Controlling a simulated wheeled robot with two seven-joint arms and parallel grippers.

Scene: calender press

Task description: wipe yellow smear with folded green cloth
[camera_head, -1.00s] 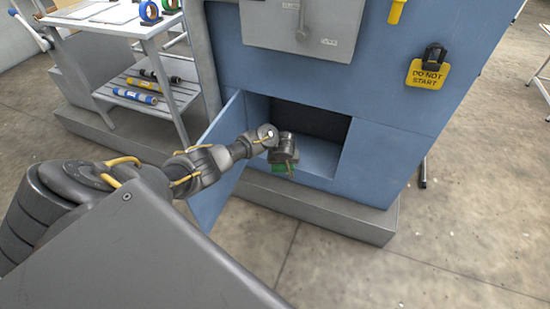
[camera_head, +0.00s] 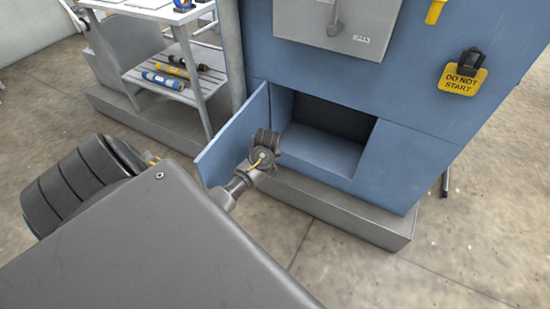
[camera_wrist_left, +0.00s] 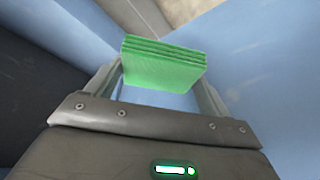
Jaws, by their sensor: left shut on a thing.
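The folded green cloth (camera_wrist_left: 163,65) shows in the left wrist view as a thick stack of layers between the two fingers. My left gripper (camera_head: 264,146) is shut on it. In the head view the gripper is in front of the left part of the low opening, by the open door, and the cloth is hidden there. No yellow smear can be made out in either view. My right gripper is not in view.
The blue press has a low recess (camera_head: 325,135) with its door (camera_head: 232,140) swung open on the left. A grey plinth (camera_head: 340,212) runs below. A shelf cart (camera_head: 185,68) with rollers stands left. A yellow "do not start" tag (camera_head: 462,80) hangs at right.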

